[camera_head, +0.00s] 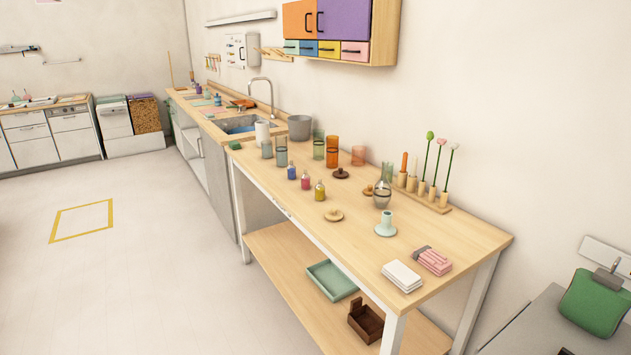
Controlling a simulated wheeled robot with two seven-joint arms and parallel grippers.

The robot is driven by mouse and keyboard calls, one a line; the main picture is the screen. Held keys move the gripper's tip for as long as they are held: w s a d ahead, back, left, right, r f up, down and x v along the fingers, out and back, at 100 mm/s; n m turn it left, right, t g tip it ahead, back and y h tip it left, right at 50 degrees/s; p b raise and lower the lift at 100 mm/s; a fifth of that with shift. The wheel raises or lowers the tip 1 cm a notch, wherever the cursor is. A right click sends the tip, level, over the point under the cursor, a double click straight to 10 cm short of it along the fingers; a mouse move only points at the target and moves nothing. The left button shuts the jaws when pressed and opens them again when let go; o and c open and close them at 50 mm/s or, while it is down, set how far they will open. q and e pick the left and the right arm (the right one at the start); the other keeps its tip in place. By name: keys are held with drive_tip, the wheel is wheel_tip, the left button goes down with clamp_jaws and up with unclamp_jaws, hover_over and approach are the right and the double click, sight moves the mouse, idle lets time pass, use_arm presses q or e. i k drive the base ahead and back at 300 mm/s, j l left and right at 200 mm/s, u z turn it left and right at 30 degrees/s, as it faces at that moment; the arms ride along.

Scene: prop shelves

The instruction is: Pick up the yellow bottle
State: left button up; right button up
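The yellow bottle (320,191) is small and stands upright on the wooden table (451,238), near its front edge. A pink bottle (306,181) and a blue bottle (291,172) stand in a row to its left. A round wooden piece (333,215) lies just in front and to the right of it. Neither of my grippers shows in the head view.
Coloured glasses (332,152) stand behind the bottles. A glass vase (382,192), a pale candle holder (386,224) and white folded cloths (402,276) are to the right. A lower shelf holds a green tray (332,280). The floor (170,265) at left is clear.

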sight(319, 188)
drive_tip(key=i+j+z, duration=0.1)
drive_tip(key=i+j, duration=0.3)
drive_tip(key=i, duration=0.2)
drive_tip(key=i+j, duration=0.45)
drive_tip(key=i+l+z, duration=0.05)
drive_tip(key=i, duration=0.1)
